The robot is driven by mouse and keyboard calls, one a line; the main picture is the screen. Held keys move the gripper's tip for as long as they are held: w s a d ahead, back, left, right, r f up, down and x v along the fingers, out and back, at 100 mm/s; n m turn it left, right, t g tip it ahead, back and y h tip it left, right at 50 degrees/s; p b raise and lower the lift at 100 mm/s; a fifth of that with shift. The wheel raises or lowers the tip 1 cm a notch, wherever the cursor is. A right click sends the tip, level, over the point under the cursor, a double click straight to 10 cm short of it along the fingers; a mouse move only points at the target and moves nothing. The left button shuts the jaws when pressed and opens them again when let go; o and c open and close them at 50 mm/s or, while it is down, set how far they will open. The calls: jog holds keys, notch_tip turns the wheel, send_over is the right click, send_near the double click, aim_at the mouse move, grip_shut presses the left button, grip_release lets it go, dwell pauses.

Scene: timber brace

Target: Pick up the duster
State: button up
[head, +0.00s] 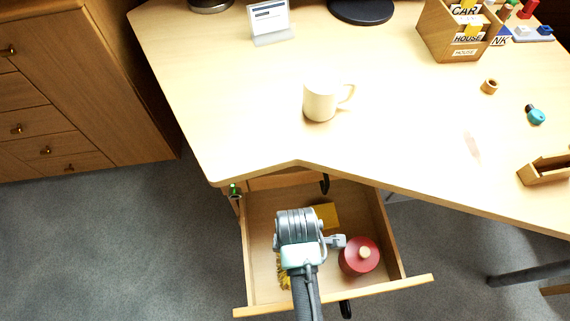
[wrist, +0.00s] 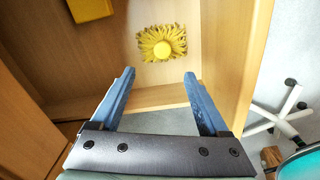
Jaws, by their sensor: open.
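The duster (wrist: 162,43) has a yellow fringe and a pale yellow round knob, and lies on the drawer floor in the wrist view. In the head view only a bit of its yellow fringe (head: 284,277) shows, the rest hidden under my arm. My gripper (wrist: 160,75) is open and empty, its two blue fingers pointing toward the duster with the knob between their lines. The fingers look apart from it. In the head view my gripper's fingers are hidden beneath my wrist, over the open drawer (head: 397,253).
The drawer also holds a red round object with a light knob (head: 359,257) and a yellow block (head: 327,214). Drawer walls stand close around my gripper. The desk (head: 230,100) above carries a white mug (head: 321,101) and a wooden box (head: 452,45).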

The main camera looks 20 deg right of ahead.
notch_tip(320, 180, down, 14)
jog(key=b, duration=0.5)
jog(key=shift+s+a+r+b, duration=0.1)
jog(key=shift+s+r+b, duration=0.05)
jog(key=shift+b, duration=0.2)
grip_shut()
